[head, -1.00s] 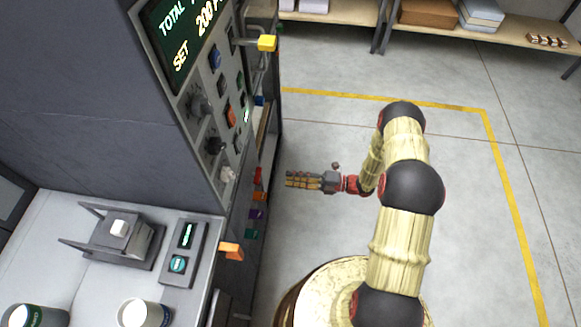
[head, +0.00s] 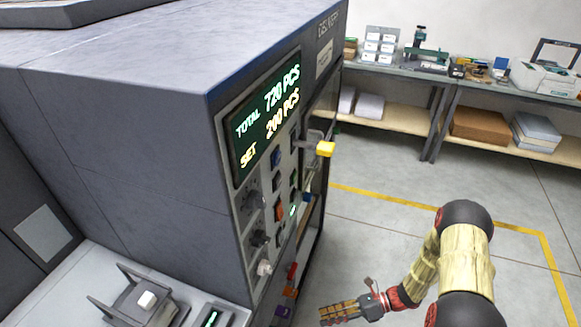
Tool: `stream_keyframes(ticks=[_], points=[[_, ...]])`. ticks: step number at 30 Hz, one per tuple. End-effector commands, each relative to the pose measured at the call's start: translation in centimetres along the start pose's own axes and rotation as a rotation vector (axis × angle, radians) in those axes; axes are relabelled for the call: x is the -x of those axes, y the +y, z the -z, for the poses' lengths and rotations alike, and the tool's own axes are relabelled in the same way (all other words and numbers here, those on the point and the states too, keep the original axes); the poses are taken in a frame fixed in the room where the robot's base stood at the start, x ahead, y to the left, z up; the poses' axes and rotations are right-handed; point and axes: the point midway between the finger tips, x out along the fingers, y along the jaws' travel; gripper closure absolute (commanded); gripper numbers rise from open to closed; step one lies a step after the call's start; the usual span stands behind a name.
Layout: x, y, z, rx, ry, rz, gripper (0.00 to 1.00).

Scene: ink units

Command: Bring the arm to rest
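My arm shows at the lower right of the head view, with dark round joints and pale yellow links. My gripper (head: 338,311) is at its end, near the bottom edge, pointing left toward the machine. It is over the floor, apart from the machine front, and no object shows in it. I cannot make out whether its fingers are apart or together.
A bench with shelves (head: 400,112) stands at the back. The floor (head: 390,180) between is clear, marked by a yellow line (head: 385,199).

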Motion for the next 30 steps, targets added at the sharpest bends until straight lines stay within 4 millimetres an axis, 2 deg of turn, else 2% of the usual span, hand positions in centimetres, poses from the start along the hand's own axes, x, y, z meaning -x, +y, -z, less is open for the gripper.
stream_keyframes(ticks=[9,15,24,30], points=[[4.9,7.5,-2.6,0.585,0.384,-0.084,0.68],[8.4,11.9,-4.8,0.925,0.622,-0.157,0.68],[12.9,17.9,-8.5,1.343,0.964,-0.262,0.68],[15.4,21.9,-11.2,1.559,1.186,-0.308,0.68]])
